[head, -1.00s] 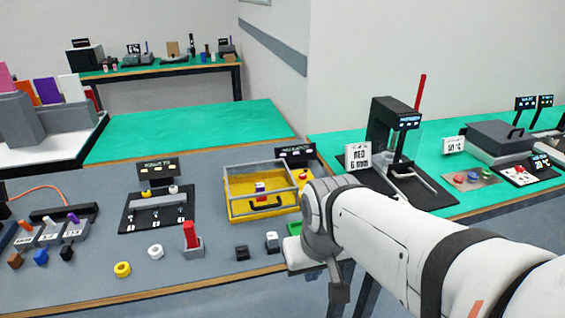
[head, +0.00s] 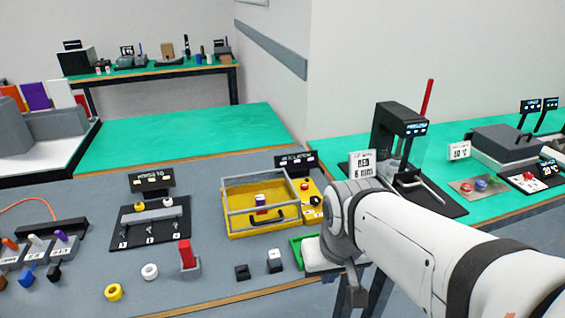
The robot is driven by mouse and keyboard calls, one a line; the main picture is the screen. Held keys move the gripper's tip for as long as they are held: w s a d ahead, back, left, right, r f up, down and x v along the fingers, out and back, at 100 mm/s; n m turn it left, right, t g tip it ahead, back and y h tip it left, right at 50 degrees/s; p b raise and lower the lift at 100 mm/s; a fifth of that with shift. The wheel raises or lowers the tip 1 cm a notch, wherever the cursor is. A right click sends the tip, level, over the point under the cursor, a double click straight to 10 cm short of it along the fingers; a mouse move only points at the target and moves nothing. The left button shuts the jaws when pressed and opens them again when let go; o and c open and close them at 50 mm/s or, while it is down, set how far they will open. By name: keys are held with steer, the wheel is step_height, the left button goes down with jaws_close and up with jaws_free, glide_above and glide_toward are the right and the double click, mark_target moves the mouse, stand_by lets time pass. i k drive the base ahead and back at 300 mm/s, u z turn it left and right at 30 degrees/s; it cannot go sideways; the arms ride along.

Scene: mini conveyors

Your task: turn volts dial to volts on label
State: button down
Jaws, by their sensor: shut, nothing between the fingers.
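No dial or label can be read as volts from here. Whether any is the volts dial, I cannot tell. A white card (head: 362,163) with dark print stands on the green bench; it seems to read red and a time. My gripper (head: 355,291) hangs below my wrist at the bench's front edge, apart from the yellow box. It looks shut and empty; my arm hides what is behind it.
A black panel (head: 128,237) with numbered slots stands left of the yellow box. Yellow (head: 114,292) and white rings, a red block (head: 187,254) in a grey holder and small cubes lie in front. A green tray (head: 297,250) is beside my wrist. A black machine (head: 392,125) stands at right.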

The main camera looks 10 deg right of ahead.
mark_target(314, 200)
steer(key=u, duration=0.05)
steer(key=i, duration=0.3)
steer(key=z, duration=0.3)
steer(key=k, duration=1.3)
steer(key=z, duration=0.6)
steer(key=i, duration=1.75)
steer(key=u, duration=0.55)
